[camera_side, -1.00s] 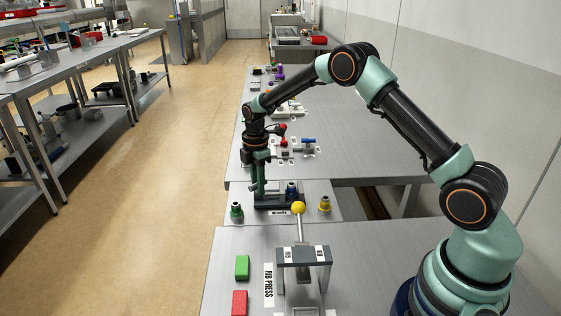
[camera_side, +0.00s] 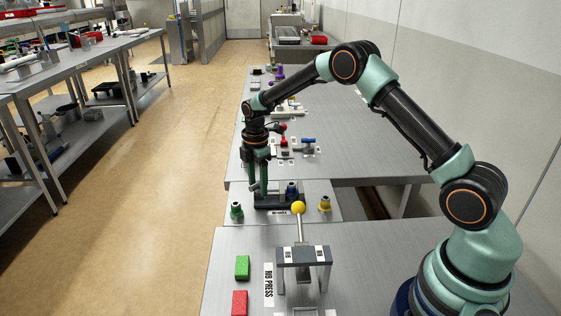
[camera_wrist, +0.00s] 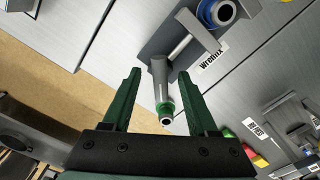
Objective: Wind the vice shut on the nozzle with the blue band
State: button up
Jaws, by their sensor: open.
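The dark vice (camera_side: 277,202) stands on the bench, and the wrist view shows its screw rod (camera_wrist: 181,47) and grey handle (camera_wrist: 158,72). The nozzle with the blue band (camera_side: 291,190) stands upright at the vice's right end; it also shows at the top of the wrist view (camera_wrist: 216,13). My gripper (camera_side: 258,192) is open and empty, pointing down over the vice's left end. In the wrist view, the handle lies between the two spread fingers (camera_wrist: 165,78), apart from both. I cannot tell how far the jaw is from the nozzle.
A green-banded nozzle (camera_side: 236,211) stands left of the vice and shows below the handle in the wrist view (camera_wrist: 165,107). A yellow-banded nozzle (camera_side: 325,204) stands right. A rig press (camera_side: 303,256) with a yellow-knobbed lever (camera_side: 298,208) stands nearer the camera.

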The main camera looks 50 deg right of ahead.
jog(key=shift+r, duration=2.7)
jog(key=shift+s+r, duration=0.1)
jog(key=shift+r, duration=0.1)
jog(key=s+a+r+m+t, duration=0.3)
jog(key=s+r+m, duration=0.6)
jog(key=r, duration=0.6)
jog(key=s+a+m+t, duration=0.1)
jog(key=s+m, duration=0.6)
jog(key=s, duration=0.7)
jog(key=shift+s+a+r+t, duration=0.2)
jog(key=shift+s+r+t, duration=0.05)
jog(key=shift+t, duration=0.55)
